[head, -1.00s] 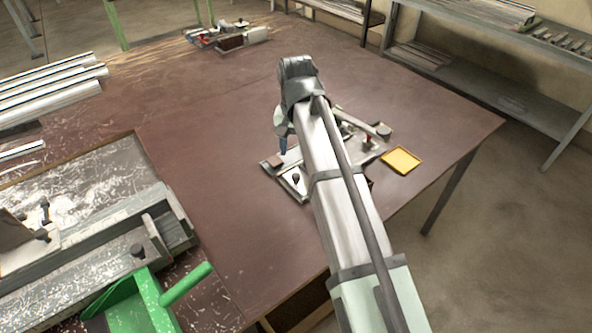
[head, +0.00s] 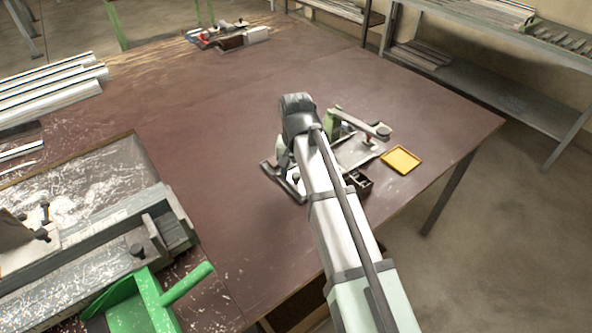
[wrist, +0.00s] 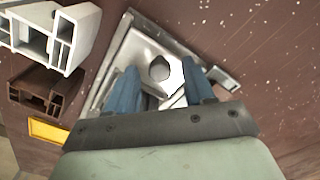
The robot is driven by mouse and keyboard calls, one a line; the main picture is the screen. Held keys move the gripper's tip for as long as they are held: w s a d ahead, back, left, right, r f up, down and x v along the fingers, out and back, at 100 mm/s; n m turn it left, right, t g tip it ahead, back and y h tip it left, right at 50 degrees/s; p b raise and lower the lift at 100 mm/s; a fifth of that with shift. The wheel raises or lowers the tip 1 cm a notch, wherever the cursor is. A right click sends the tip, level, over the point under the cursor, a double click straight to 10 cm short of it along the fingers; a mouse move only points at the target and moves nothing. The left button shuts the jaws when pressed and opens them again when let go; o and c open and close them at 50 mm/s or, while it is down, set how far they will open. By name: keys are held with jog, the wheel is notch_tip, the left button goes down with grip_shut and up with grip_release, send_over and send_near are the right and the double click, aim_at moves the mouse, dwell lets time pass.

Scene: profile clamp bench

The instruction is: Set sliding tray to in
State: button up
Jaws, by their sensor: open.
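The sliding tray (wrist: 139,48) is a light metal plate with a dark round knob (wrist: 159,68), inside a grey frame in the wrist view. My gripper (wrist: 160,88) is open, with its blue fingers apart on either side of the knob and nothing clearly between them but the knob area. Whether the fingers touch the knob I cannot tell.
A green clamp (head: 332,124) with a lever stands just behind my arm. A yellow dish (head: 401,160) lies to its right. White (wrist: 52,32) and brown (wrist: 46,88) profile pieces lie close to the left of the frame in the wrist view.

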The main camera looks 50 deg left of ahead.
jog(key=shift+c, duration=0.5)
grip_shut()
jog(key=w, duration=1.3)
jog(key=shift+w, duration=0.3)
jog(key=shift+c, duration=0.7)
grip_release()
jog(key=shift+o, duration=1.2)
